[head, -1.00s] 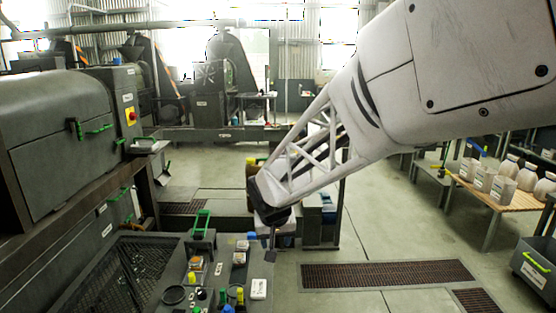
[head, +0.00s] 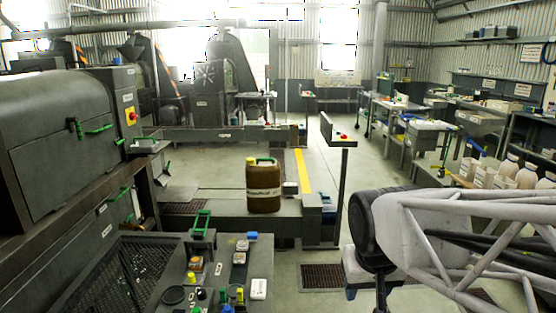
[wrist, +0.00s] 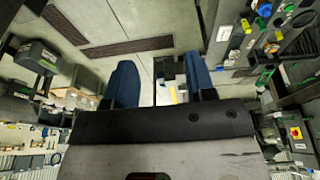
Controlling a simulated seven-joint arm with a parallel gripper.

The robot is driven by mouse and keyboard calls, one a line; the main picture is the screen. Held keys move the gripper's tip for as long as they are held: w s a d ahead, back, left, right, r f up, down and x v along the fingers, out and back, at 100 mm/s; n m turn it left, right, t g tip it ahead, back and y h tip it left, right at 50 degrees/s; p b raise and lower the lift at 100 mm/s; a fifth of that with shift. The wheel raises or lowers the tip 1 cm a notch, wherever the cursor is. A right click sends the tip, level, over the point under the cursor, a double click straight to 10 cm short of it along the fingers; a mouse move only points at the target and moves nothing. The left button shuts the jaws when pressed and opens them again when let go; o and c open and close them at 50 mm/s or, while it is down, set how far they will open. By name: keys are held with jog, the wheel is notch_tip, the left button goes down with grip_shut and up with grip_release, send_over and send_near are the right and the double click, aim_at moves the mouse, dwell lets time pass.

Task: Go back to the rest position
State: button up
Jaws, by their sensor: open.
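My gripper (head: 366,288) is at the lower right of the head view, pointing down, with my arm reaching in from the right edge. In the wrist view my gripper (wrist: 160,78) shows two blue fingers spread apart with nothing between them. Below the fingers I see grey floor and part of a dark fixture, apart from them. The fingertips touch nothing that I can see.
A brown jerrycan (head: 263,186) with a yellow cap stands on a grey platform at the centre. A dark bench (head: 262,268) holds several small items at the lower left. Jars stand on a table at right, partly behind my arm. Floor grates (head: 322,276) lie near my gripper.

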jog(key=s+d, duration=0.2)
jog(key=s, duration=0.6)
jog(key=shift+s+d+f, duration=0.15)
jog(key=shift+d+f, duration=0.15)
jog(key=shift+f, duration=0.1)
